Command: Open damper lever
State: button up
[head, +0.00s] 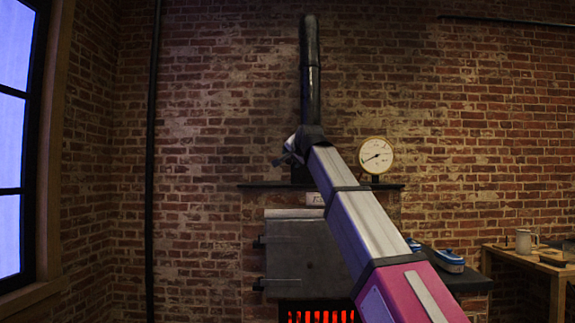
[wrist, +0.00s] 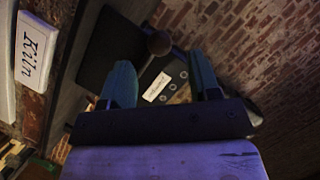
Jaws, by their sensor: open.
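A dark lever with a round knob (wrist: 158,43) shows in the wrist view, just beyond and between the fingertips of my gripper (wrist: 160,62). The gripper's two teal fingers are apart, with nothing clearly held between them. Below the knob is a plate (wrist: 178,82) with a small white label and several round holes; the label is too blurred to read. In the head view my gripper (head: 287,156) is beside the lower part of the black stovepipe (head: 312,85). My arm hides the lever there.
The kiln has a grey door (head: 305,250) above a glowing red grate (head: 318,315). A white "Kiln" sign (wrist: 33,52) is at the wrist view's left. A round gauge (head: 376,155) stands right of the pipe. A wooden bench (head: 522,258) with a mug is at right.

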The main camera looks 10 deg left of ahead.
aim_at(288, 162)
jog(key=x, duration=0.7)
jog(key=shift+w+a+f, duration=0.1)
jog(key=shift+w, duration=0.1)
grip_shut()
